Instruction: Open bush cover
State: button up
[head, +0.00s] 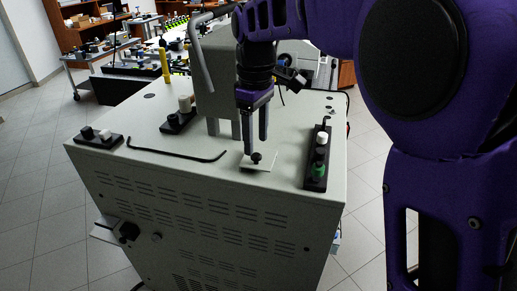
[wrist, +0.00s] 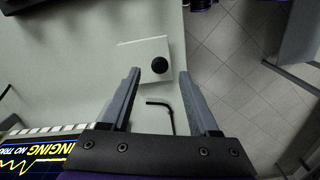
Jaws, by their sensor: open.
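The bush cover looks like a small white plate (head: 262,165) with a round black knob (head: 256,157), lying flat on top of the pale cabinet (head: 180,180). In the wrist view the plate (wrist: 138,50) and the knob (wrist: 160,65) show just beyond the fingertips. My gripper (head: 256,146) points down over the knob, its fingers apart and empty. In the wrist view the knob lies between the lines of the two fingers of my gripper (wrist: 159,75). I cannot tell whether the fingertips reach down to the knob's height.
A black block with white and green parts (head: 318,160) stands right of the cover. A bent black rod (head: 176,154) lies on the cabinet to its left. Smaller black blocks (head: 96,138) (head: 178,120) stand further left. A grey upright housing (head: 215,75) rises behind my gripper.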

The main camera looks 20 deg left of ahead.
aim_at(256, 155)
jog(key=shift+f, duration=1.6)
grip_shut()
